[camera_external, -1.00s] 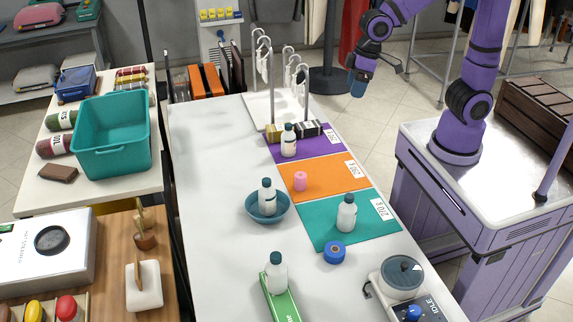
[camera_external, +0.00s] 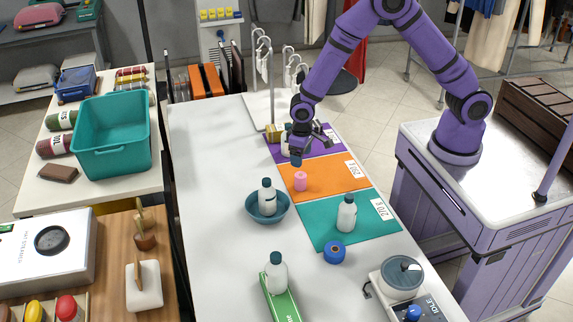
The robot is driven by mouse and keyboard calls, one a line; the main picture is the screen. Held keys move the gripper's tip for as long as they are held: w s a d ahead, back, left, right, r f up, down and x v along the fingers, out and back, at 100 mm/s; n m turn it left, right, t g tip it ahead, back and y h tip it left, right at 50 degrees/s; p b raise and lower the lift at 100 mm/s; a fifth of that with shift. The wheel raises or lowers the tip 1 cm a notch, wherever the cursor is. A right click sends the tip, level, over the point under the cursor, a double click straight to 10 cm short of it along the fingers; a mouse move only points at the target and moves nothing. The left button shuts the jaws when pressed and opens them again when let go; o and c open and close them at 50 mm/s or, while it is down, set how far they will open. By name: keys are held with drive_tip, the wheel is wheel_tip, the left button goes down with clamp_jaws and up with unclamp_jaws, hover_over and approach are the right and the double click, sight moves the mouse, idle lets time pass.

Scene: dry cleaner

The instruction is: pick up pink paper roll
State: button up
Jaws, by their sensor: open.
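The pink paper roll (camera_external: 300,182) stands upright on the orange mat (camera_external: 338,181), near the mat's left edge. My gripper (camera_external: 298,163) is just above and slightly behind the roll, pointing down. Its jaws are open and empty, and it appears apart from the roll. My arm partly hides the bottle on the purple mat and the small boxes behind it.
A white bottle stands in a blue bowl (camera_external: 252,212) in front of the roll. Another bottle (camera_external: 346,213) stands on the teal mat (camera_external: 318,230). A blue tape roll (camera_external: 335,253) lies nearby. A hanger rack (camera_external: 258,112) stands behind.

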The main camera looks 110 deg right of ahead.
sight(301, 175)
wheel_tip(301, 175, down, 12)
drive_tip(key=shift+s+d+r, duration=0.1)
drive_tip(key=shift+r, duration=0.05)
idle(0.6)
drive_tip(key=shift+c, duration=0.5)
drive_tip(key=c, duration=0.9)
